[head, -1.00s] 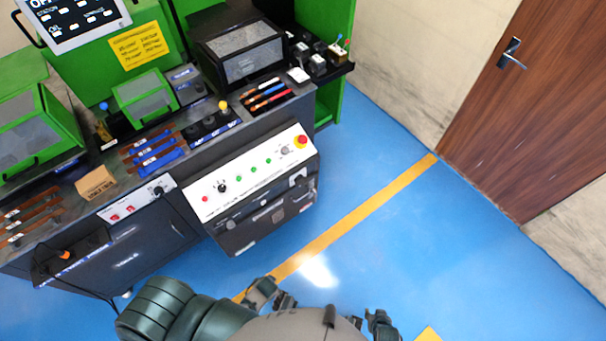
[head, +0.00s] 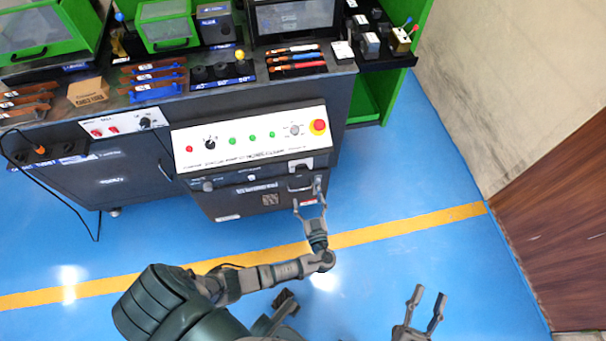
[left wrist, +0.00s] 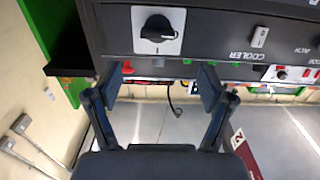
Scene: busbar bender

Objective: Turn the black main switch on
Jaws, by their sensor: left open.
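The black main switch is a rotary knob on a white square plate; in the left wrist view the knob (left wrist: 158,29) is at the top. In the head view its white plate (head: 301,165) shows small at the right end of the lower cabinet front, and the knob's details are too small to tell. My left gripper (head: 308,192) is open and empty, just in front of and below that plate. In the left wrist view the gripper (left wrist: 160,80) has its two fingers spread, below the switch and apart from it. My right gripper (head: 429,293) is open and empty over the floor at lower right.
Above the switch is a white control panel (head: 250,139) with a red emergency button (head: 318,126), green buttons and another black knob (head: 210,144). A cooler switch (left wrist: 260,36) sits beside the main switch. Blue floor (head: 390,235) in front is free.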

